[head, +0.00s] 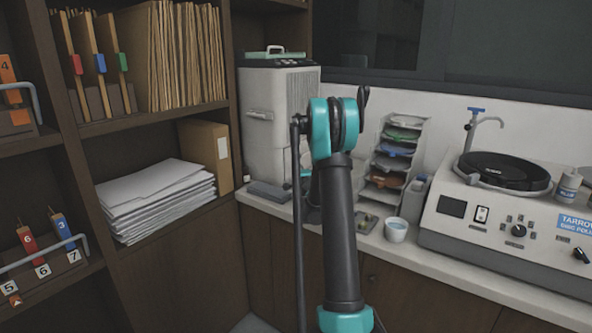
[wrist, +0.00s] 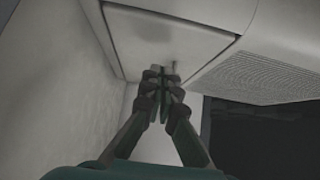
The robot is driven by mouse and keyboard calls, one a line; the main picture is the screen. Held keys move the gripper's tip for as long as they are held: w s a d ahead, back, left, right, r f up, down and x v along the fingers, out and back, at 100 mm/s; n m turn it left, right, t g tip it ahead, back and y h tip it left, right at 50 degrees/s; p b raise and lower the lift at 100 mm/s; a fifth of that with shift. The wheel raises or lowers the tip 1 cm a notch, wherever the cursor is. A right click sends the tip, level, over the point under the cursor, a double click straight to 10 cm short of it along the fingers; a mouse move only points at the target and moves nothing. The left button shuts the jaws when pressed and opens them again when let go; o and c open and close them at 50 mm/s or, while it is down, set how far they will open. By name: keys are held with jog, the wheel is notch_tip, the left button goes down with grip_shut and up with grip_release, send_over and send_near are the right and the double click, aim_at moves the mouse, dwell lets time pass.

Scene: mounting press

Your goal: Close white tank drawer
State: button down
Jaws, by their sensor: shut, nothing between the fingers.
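The white machine (head: 268,140) stands on the counter at the back, left of centre in the head view. A grey handle (head: 260,115) shows on its front. In the wrist view a pale, flat panel (wrist: 160,38), which looks like the tank drawer's front, fills the upper middle, with dark seams along its edges. My gripper (wrist: 162,72) is shut and empty, its fingertips close to the panel's lower edge; I cannot tell whether they touch. In the head view my arm hides the gripper and part of the machine's right side. How far the drawer stands out is unclear.
A rack of colored trays (head: 397,150), a small white cup (head: 396,230) and a disc polisher (head: 510,215) stand to the right on the counter. Wooden shelves (head: 160,118) with folders and a paper stack (head: 155,198) stand at the left, close to the machine.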

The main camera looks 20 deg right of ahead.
jog(key=s+a, duration=0.1)
jog(key=s, duration=0.9)
jog(key=s+a+n+g+y, duration=0.5)
jog(key=s+a+n+y, duration=0.2)
jog(key=s+a+n, duration=0.85)
jog(key=s+f+n+g+h, duration=0.2)
jog(key=s+f+g, duration=0.2)
jog(key=s, duration=0.9)
jog(key=s+f+n+g+h, duration=0.2)
jog(key=s+f+g, duration=0.2)
jog(key=s+f, duration=0.4)
jog(key=s, duration=0.6)
jog(key=shift+s+f+g+h, duration=0.25)
jog(key=shift+f+g+h, duration=0.05)
jog(key=shift+h, duration=0.1)
